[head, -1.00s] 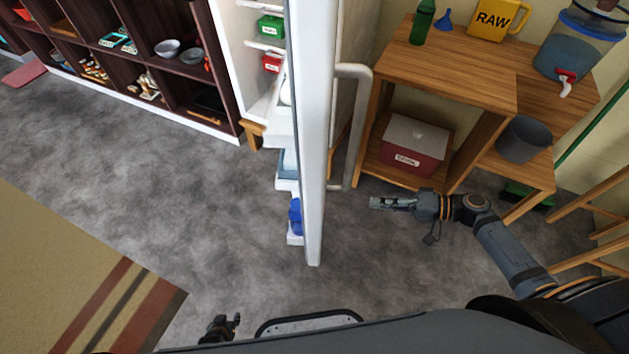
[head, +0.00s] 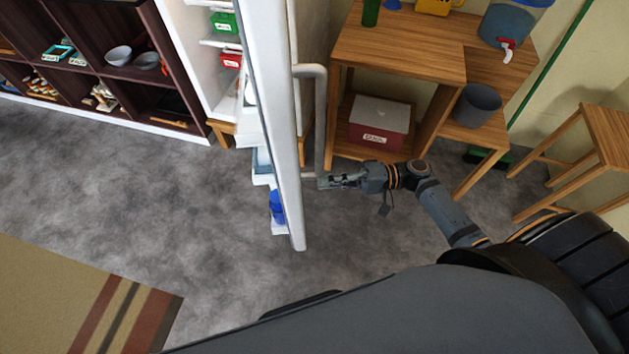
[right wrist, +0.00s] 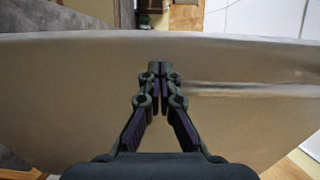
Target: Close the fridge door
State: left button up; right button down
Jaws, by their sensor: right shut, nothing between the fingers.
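The white fridge door (head: 285,150) stands open, seen nearly edge-on in the head view, with its shelves on the left side and its long handle (head: 320,120) on the right side. The open fridge body (head: 208,75) is behind it. My right gripper (head: 326,181) is shut and empty at the lower end of the handle, on the door's outer side; I cannot tell whether it touches. In the right wrist view the shut fingers (right wrist: 158,68) point at the broad door panel (right wrist: 80,95), with the handle bar (right wrist: 250,89) to their right. My left gripper is out of view.
A wooden shelf unit (head: 395,50) with a red and white cooler (head: 380,125) stands right of the door. A wooden stool (head: 600,130) is at the far right. Dark shelving (head: 110,85) lines the left. The grey floor (head: 130,195) left of the door is open, with a striped rug (head: 60,300).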

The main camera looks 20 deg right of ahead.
jog(key=shift+x, duration=1.8)
